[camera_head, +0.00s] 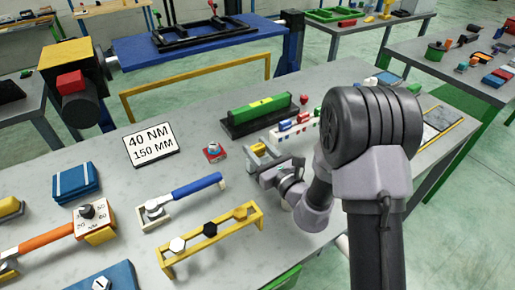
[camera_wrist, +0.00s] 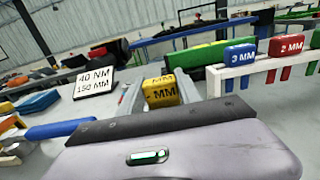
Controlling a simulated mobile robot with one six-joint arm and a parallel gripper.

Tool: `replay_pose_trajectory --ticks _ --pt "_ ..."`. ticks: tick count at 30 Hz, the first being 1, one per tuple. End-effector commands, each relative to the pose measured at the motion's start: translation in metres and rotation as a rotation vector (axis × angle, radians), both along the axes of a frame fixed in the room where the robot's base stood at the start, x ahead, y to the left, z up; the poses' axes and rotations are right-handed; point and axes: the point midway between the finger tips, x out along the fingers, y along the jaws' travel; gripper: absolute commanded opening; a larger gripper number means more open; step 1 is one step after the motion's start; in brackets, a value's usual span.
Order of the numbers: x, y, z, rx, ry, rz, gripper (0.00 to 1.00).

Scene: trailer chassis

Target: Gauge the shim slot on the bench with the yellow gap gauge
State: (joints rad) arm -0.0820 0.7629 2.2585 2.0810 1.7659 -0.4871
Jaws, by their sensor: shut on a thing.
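The yellow gap gauge (camera_wrist: 162,92), with "MM" on its face and its digit not legible, is upright in front of my gripper in the wrist view. It shows small in the head view (camera_head: 258,148). My gripper (camera_head: 274,170) is shut on it, low over the bench.
A white rack (camera_wrist: 250,67) with a blue 3 MM gauge (camera_wrist: 238,54), a red 2 MM gauge (camera_wrist: 286,46) and others stands close right. A green block (camera_head: 262,107) lies behind. A sign (camera_head: 150,142), a small red item (camera_head: 214,152) and a blue-handled wrench (camera_head: 195,186) are left.

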Motion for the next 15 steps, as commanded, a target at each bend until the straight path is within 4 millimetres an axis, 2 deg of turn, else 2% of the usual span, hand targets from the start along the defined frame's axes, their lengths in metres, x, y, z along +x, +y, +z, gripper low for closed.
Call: replay_pose_trajectory --ticks 8,15 --pt "0.0 0.0 0.001 0.0 0.0 0.0 0.0" --pt "0.0 0.0 0.02 -0.001 -0.001 0.0 0.0"
